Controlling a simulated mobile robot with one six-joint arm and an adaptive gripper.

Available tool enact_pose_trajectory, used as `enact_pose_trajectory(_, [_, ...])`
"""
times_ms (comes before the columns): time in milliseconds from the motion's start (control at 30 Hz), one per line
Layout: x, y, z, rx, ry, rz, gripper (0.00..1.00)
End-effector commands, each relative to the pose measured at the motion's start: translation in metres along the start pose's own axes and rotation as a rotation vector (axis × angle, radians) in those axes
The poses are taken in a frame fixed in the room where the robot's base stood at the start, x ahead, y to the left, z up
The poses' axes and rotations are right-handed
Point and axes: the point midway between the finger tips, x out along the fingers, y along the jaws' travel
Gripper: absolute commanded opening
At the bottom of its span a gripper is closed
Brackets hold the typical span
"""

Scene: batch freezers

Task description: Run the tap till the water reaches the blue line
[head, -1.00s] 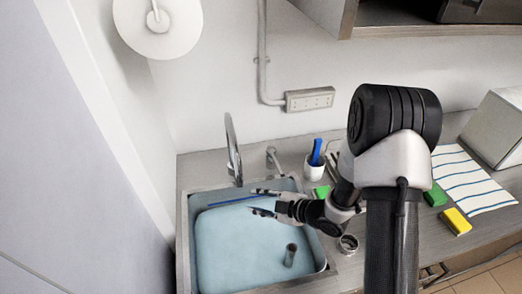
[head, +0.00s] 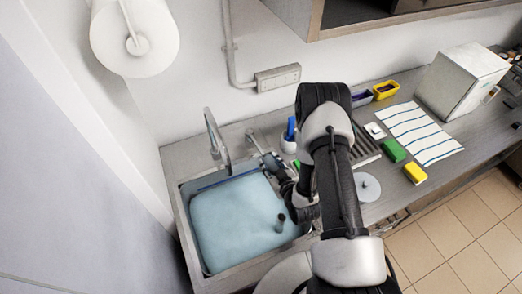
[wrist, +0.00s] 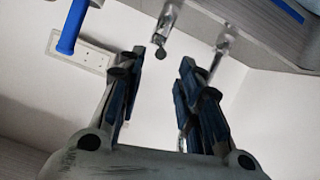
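The steel sink (head: 190,235) holds pale blue water (head: 235,225). A blue line (head: 228,180) runs along its far inner wall, just above the water edge. The curved tap spout (head: 213,138) stands behind the sink; I see no stream from it. It also shows in the wrist view (wrist: 222,50). A small tap handle (head: 254,142) stands to its right and shows in the wrist view (wrist: 167,22). My gripper (head: 272,162) is by the sink's far right corner, near the handle. In the wrist view its fingers (wrist: 162,58) are apart and empty, with the handle beyond the gap.
A dark upright pipe (head: 280,222) stands in the water. A cup with a blue-handled tool (head: 290,138) is right of the handle. Green (head: 394,151) and yellow (head: 415,173) sponges and a striped cloth (head: 424,132) lie farther right. A paper roll (head: 115,45) hangs upper left.

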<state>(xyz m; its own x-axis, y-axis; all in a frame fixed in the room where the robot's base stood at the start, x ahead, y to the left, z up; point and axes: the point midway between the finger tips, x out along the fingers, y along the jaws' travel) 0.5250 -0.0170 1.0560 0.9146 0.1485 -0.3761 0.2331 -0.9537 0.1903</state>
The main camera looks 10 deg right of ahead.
Motion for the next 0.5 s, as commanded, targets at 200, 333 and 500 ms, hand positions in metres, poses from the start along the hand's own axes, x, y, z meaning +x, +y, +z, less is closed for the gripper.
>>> enact_pose_trajectory(200, [0.049,-0.001,-0.001,-0.001,0.003,-0.001,0.33])
enact_pose_trajectory(333, [0.072,-0.001,-0.001,-0.002,0.003,-0.001,0.33])
enact_pose_trajectory(500, [0.093,0.0,-0.001,-0.001,0.002,0.0,0.33])
